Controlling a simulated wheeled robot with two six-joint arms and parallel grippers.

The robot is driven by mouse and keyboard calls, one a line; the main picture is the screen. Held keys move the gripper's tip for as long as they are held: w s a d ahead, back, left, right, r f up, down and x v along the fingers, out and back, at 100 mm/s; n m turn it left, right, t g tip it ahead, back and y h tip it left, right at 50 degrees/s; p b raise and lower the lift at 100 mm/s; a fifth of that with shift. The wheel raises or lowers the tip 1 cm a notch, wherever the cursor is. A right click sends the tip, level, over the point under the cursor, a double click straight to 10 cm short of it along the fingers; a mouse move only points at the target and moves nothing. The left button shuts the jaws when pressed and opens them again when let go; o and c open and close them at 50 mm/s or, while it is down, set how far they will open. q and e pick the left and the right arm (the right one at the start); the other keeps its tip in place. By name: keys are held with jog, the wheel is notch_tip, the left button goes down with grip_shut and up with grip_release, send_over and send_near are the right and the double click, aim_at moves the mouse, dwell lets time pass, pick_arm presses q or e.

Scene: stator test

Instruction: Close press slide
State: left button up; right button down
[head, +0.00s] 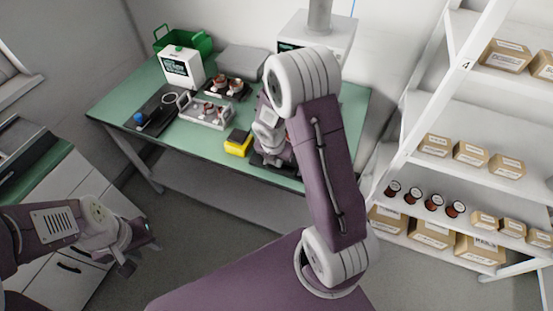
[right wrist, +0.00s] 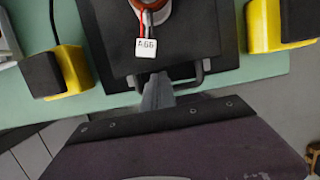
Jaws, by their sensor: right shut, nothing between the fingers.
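The press slide (right wrist: 120,68) is a dark plate in the right wrist view, with a dark bar handle (right wrist: 203,75) along its near edge. A part with red and white wires and a tag reading "A.66" (right wrist: 146,47) sits on it. My right gripper (right wrist: 158,84) is shut and empty, its fingertips at the handle's middle; whether they touch it is unclear. In the head view my right arm hides most of the press. My left gripper (head: 141,257) hangs at the lower left, away from the table, with its fingers apart and empty.
Yellow-and-black blocks flank the slide, left (right wrist: 65,72) and right (right wrist: 268,25). On the green table (head: 185,143) stand a tray of parts (head: 205,116), a display box (head: 181,67) and a green bin (head: 184,40). Shelves with boxes (head: 434,145) stand at right.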

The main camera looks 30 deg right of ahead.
jog(key=shift+f, duration=0.3)
pick_arm(q)
jog(key=shift+s+a+f, duration=0.1)
jog(key=shift+a+f, duration=0.05)
